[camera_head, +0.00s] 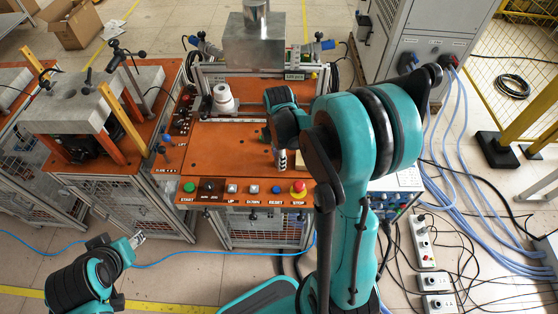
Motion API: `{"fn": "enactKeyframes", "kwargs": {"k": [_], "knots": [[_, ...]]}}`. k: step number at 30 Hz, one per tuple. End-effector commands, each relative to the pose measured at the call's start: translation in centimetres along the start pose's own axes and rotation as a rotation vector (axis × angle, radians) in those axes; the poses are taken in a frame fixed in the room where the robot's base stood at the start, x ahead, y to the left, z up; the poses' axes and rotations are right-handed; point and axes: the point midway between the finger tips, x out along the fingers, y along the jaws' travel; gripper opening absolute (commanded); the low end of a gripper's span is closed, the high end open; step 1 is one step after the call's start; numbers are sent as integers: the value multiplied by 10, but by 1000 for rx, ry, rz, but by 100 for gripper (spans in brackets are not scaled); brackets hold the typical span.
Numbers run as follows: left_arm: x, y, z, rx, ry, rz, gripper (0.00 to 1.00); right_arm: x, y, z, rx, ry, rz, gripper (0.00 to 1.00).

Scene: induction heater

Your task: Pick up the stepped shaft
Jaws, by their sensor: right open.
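A white stepped round piece (223,99), narrower at the top, stands upright on the orange tabletop (225,148), near its back left; it looks like the stepped shaft. My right arm reaches over the right side of this table. My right gripper (281,158) is open, pointing down near the front of the tabletop, to the right of and nearer than the white piece, apart from it. Its fingers are small and partly hidden by my arm. My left gripper (138,240) is low at the left, over the floor, far from the piece; its finger gap is too small to judge.
A metal block (255,45) hangs above the back of the table. A button panel (250,189) runs along the front. A grey fixture (95,100) with orange bars stands at left. A grey cabinet (425,45) stands behind right; cables and power strips (422,240) lie on the right floor.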

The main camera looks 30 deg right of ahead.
Motion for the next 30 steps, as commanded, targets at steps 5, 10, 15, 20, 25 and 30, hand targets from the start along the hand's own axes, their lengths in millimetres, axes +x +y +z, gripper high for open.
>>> {"fn": "enactKeyframes", "kwargs": {"k": [5,10,15,20,25,30], "knots": [[2,0,1,0,0,0,40,7,0,0,1,0,0,45],[1,0,1,0,0,0,40,7,0,0,1,0,0,37],[2,0,1,0,0,0,40,7,0,0,1,0,0,0],[2,0,1,0,0,0,40,6,0,0,1,0,1,0],[1,0,0,0,0,0,40,5,0,0,1,0,1,0],[-3,0,-3,0,0,0,40,-7,0,0,1,0,1,0]]}}
